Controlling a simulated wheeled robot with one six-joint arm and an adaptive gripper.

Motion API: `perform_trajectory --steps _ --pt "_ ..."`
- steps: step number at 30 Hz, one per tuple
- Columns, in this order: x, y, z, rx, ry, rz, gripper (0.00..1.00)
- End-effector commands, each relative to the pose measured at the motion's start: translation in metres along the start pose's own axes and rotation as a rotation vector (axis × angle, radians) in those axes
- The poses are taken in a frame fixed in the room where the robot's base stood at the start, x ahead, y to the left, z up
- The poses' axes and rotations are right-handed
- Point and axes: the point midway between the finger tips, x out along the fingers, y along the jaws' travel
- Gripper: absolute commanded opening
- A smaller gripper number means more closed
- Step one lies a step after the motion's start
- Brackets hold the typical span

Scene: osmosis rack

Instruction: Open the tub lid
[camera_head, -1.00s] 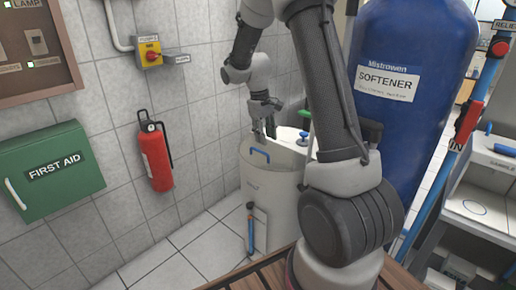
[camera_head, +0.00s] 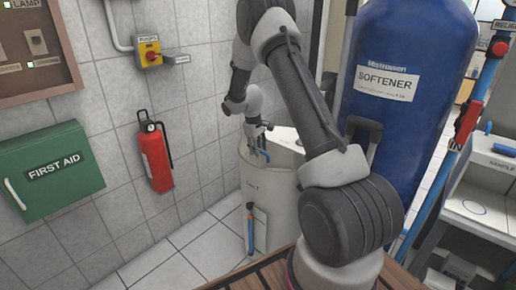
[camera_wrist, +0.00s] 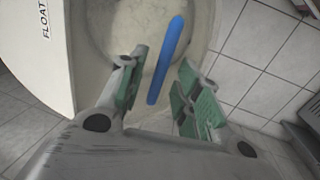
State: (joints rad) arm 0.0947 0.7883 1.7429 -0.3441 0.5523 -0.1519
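The tub (camera_head: 270,210) is a pale round container standing on the floor by the tiled wall. A blue bar handle (camera_wrist: 166,60) shows at its top near the front rim, and its end also shows in the head view (camera_head: 263,156). My gripper (camera_wrist: 163,58) is open at the tub top. Its two green-padded fingers stand on either side of the blue handle, with visible gaps, apart from it. A cream round surface (camera_wrist: 118,30) lies beneath the handle; I cannot tell whether it is the lid or the inside. My gripper (camera_head: 257,140) partly hides the tub top in the head view.
A white part marked FLOAT (camera_wrist: 32,50) is beside the cream surface. The blue softener tank (camera_head: 415,95) stands to the right. A red extinguisher (camera_head: 156,155) and green first aid box (camera_head: 55,170) hang on the left wall.

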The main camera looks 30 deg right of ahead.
Motion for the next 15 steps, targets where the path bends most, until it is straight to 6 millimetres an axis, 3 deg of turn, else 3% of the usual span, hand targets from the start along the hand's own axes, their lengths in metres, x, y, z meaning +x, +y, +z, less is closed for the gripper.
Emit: perform_trajectory --steps 5,11,15 --pt "-0.0001 0.0000 -0.0001 0.000 0.000 0.000 0.34" --pt "-0.0003 -0.0001 0.0000 0.000 0.000 0.000 0.01" --pt "-0.0004 -0.0001 0.0000 0.000 0.000 0.000 0.00"
